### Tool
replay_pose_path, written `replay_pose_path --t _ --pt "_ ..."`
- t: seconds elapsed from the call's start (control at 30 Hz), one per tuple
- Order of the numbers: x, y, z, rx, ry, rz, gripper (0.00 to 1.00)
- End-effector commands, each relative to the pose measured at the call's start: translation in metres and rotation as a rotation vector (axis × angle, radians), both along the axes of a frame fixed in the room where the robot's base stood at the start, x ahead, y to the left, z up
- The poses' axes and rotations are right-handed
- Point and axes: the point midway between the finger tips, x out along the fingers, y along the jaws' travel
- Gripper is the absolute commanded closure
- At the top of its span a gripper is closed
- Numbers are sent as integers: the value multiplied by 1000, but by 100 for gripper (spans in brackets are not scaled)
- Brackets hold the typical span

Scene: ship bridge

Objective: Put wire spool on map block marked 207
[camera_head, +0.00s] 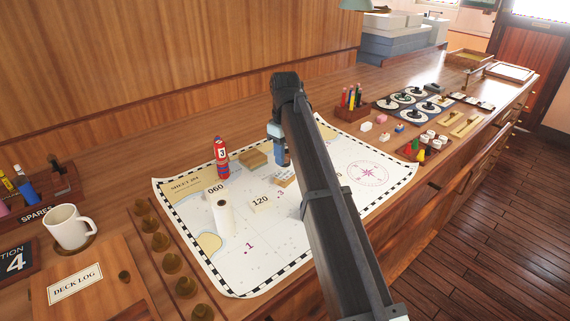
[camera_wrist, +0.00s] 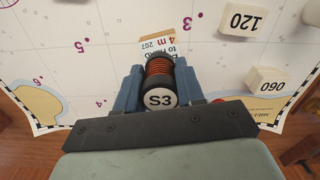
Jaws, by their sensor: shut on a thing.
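My gripper (camera_wrist: 160,80) is shut on the wire spool (camera_wrist: 159,72), which has copper-coloured windings, dark flanges and a white end marked S3. The blue fingers hold it from both sides. The map block marked 207 (camera_wrist: 157,45) is a pale block on the chart; in the wrist view the spool overlaps its lower part. In the head view my gripper (camera_head: 279,152) points down close above this block (camera_head: 284,177), and my arm hides much of the area. The spool cannot be made out there. Whether spool and block touch, I cannot tell.
A mug (camera_head: 68,226) stands left. Trays and small pieces lie right. The chart's front is mostly bare.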

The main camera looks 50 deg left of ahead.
Motion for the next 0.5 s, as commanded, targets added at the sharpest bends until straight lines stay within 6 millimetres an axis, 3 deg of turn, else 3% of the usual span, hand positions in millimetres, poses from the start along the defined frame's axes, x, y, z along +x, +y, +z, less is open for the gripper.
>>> replay_pose_path --t 0.3,0.5 --pt "0 -1 -33 -1 0 0 93" --pt "0 0 -37 1 -1 0 93"
